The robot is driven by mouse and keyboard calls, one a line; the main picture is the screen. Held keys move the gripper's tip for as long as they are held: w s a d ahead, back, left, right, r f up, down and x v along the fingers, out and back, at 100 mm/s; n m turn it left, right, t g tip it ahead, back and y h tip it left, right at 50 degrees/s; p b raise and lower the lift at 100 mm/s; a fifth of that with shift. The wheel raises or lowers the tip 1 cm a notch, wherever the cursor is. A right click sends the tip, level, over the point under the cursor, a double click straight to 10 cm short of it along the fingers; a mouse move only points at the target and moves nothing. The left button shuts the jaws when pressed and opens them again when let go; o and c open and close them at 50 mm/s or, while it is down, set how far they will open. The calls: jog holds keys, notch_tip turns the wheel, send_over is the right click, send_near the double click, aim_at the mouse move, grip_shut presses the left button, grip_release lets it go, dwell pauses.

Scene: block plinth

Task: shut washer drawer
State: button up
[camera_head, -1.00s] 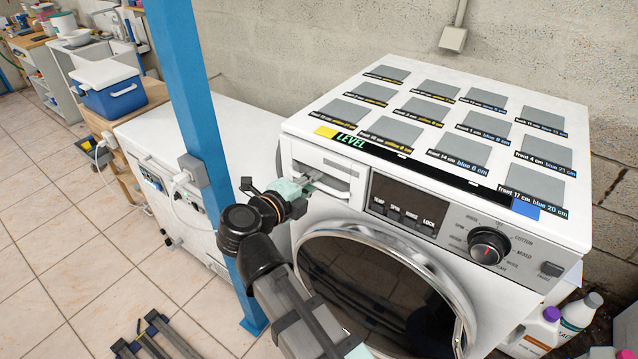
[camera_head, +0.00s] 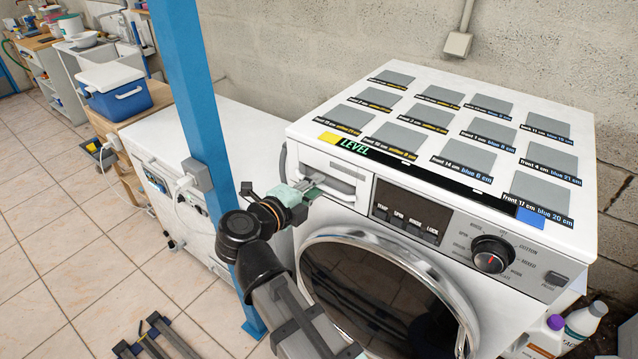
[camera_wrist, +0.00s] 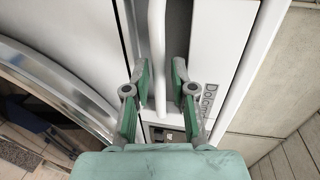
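The white washer (camera_head: 450,215) fills the right of the head view. Its drawer (camera_head: 352,172) is at the upper left of its front, with a recessed grip and a white handle bar. My gripper (camera_head: 312,187) is at this drawer front. A gap shows on the right finger's side, so the fingers are apart. How far the drawer stands out is hard to tell, and contact with the bar is not clear.
The round door (camera_head: 385,295) is below the drawer, and the control knob (camera_head: 490,256) is to its right. A blue post (camera_head: 190,110) stands close to the left of my arm. Bottles (camera_head: 583,320) stand at the lower right. Labelled grey squares cover the washer top.

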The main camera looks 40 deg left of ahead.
jog(key=v, duration=0.9)
jog(key=shift+s, duration=0.35)
